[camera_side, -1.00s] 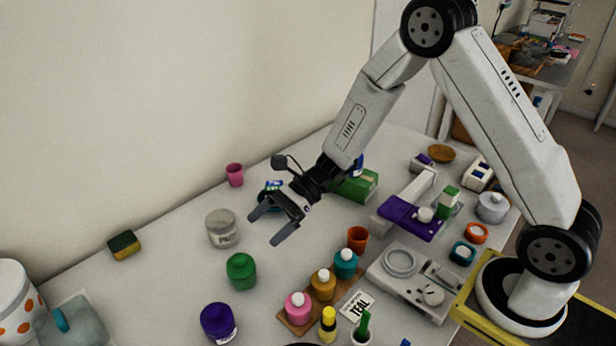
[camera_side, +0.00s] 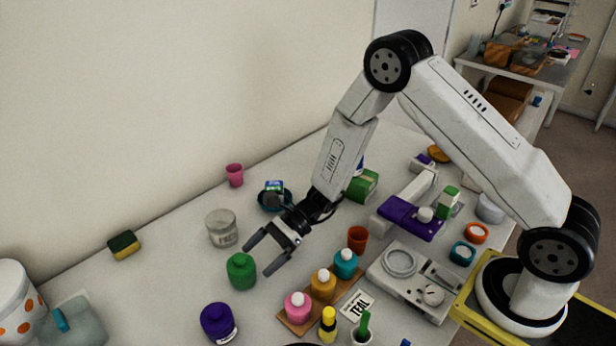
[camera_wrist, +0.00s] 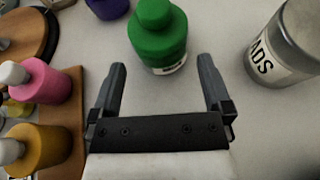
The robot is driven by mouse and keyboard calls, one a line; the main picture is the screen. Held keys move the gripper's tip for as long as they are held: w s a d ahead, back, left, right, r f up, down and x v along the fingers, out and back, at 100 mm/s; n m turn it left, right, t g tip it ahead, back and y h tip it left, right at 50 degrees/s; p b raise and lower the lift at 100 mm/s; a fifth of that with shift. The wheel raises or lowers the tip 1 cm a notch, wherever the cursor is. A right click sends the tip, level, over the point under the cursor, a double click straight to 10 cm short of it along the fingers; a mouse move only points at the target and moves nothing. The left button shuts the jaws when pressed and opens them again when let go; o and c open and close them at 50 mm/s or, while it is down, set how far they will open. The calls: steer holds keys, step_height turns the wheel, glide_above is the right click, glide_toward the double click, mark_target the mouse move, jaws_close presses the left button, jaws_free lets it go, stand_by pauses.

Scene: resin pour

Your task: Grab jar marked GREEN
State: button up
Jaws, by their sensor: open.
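The green jar (camera_side: 241,272) stands upright on the table in the side view, between the purple jar and the clear jar. In the wrist view the green jar (camera_wrist: 158,32) is ahead of my fingertips, roughly centred between them, with part of a white label low on its side. Its label text cannot be read. My gripper (camera_side: 259,256) is open and empty, just right of the green jar in the side view. In the wrist view my gripper (camera_wrist: 162,75) shows both fingers spread and pointing towards the jar, which is not between them.
A clear jar (camera_side: 222,229) stands behind the green one, and a purple jar (camera_side: 218,323) in front. A wooden board (camera_side: 300,319) with pink (camera_side: 298,307), amber (camera_side: 323,284) and teal (camera_side: 345,263) bottles lies to the right. Bare table lies left of the green jar.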

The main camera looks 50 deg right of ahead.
mark_target(241, 268)
steer(key=shift+x, duration=2.65)
steer(key=shift+r, duration=0.1)
steer(key=c, duration=1.1)
steer(key=shift+c, duration=0.2)
steer(key=shift+r, duration=0.1)
steer(key=shift+r, duration=0.7)
steer(key=s+d+r, duration=0.5)
steer(key=s+r, duration=0.6)
steer(key=s, duration=0.2)
steer(key=shift+r, duration=0.2)
